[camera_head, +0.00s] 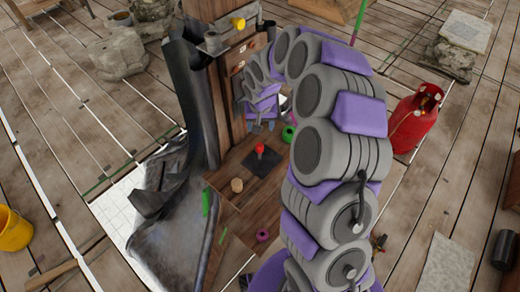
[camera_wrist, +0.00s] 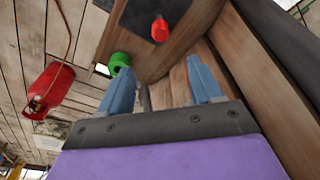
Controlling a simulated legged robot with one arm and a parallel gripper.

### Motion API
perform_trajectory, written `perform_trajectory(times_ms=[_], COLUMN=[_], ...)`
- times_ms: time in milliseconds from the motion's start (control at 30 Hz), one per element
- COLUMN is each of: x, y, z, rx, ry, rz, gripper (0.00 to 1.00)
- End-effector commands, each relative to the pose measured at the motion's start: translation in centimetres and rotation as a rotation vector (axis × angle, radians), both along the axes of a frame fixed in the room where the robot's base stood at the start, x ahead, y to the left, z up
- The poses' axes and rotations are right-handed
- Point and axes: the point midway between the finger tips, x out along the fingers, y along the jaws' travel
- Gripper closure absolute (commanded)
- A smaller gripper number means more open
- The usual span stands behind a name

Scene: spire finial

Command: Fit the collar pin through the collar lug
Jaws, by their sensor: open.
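My gripper (camera_head: 262,124) hangs beside the wooden post, above the small wooden platform. Its two blue fingers are spread apart in the wrist view (camera_wrist: 159,66), with nothing between them. A red knob (camera_head: 260,149) stands on a dark square plate on the platform, just below my gripper; the red knob also shows in the wrist view (camera_wrist: 159,28). A yellow round-headed piece (camera_head: 238,24) and a grey metal fitting (camera_head: 212,42) are high on the post. I cannot tell for sure which pieces are the collar pin and the collar lug.
A green ring-like piece (camera_head: 288,132), a tan round piece (camera_head: 237,185) and a magenta ring (camera_head: 262,236) lie on the platform (camera_head: 225,178). Dark bent sheeting (camera_head: 170,225) is at left. Plank floor around is mostly open.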

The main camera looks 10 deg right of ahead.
Motion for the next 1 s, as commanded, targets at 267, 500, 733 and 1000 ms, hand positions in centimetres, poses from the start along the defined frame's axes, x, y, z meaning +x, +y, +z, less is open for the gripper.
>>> perform_trajectory(times_ms=[267,500,733,1000], x=[0.7,1.1,1.3,1.6], y=[-0.3,-0.6,-0.4,-0.2], z=[-5.8,-9.1,-10.1,-13.8], rx=[0.003,0.004,0.002,0.003], ry=[0.005,0.006,0.004,0.007], rz=[0.001,-0.002,0.001,0.001], gripper=[0.35,0.35,0.35,0.35])
